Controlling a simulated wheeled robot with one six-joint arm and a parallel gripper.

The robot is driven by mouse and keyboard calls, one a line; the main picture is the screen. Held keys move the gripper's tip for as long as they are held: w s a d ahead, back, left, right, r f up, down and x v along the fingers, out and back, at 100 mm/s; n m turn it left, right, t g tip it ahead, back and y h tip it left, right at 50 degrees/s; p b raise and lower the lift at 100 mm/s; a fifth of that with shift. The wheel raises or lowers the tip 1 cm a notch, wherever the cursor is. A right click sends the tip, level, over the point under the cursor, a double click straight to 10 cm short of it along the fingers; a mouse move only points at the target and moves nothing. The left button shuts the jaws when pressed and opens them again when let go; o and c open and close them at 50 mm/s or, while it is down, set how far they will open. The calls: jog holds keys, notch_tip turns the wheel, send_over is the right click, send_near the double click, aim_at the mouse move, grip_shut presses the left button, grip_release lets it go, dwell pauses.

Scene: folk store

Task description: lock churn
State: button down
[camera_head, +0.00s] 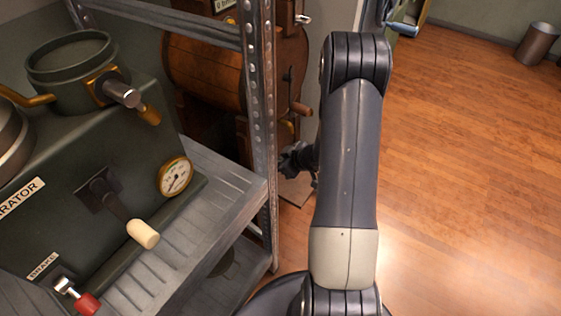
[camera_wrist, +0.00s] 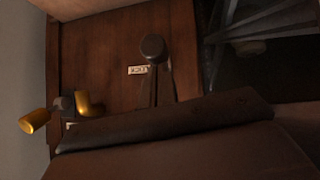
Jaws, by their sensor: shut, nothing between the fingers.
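The churn (camera_head: 205,72) is a wooden barrel in a wooden stand, seen behind the metal shelf post in the head view. In the wrist view its brown curved body (camera_wrist: 190,155) fills the bottom, under a wooden panel (camera_wrist: 100,60). A small label (camera_wrist: 138,70), apparently reading LOCK, is on that panel. A dark lever with a round knob (camera_wrist: 152,47) stands just right of the label. My gripper (camera_head: 297,160) is low beside the churn stand, partly hidden behind my arm. It is shut and empty; its fingertips are not clear in the wrist view.
A green separator machine (camera_head: 95,150) with a gauge and crank stands on the metal shelf (camera_head: 225,185) at left. The shelf post (camera_head: 262,120) stands between it and my arm. A brass fitting (camera_wrist: 90,104) juts out in the wrist view.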

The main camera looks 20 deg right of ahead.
jog(key=shift+t+y, duration=0.4)
jog(key=shift+t, duration=0.2)
jog(key=shift+s+d+f+b, duration=0.15)
jog(key=shift+f+b, duration=0.3)
jog(key=shift+f, duration=0.25)
jog(key=shift+s+d+f+b, duration=0.1)
jog(key=shift+s+f+b, duration=0.1)
jog(key=shift+f+b, duration=0.35)
jog(key=shift+s+d+f+b, duration=0.15)
jog(key=shift+f+b, duration=0.15)
jog(key=shift+f, duration=0.5)
jog(key=shift+a+f, duration=0.1)
jog(key=shift+f, duration=0.1)
jog(key=shift+s, duration=0.1)
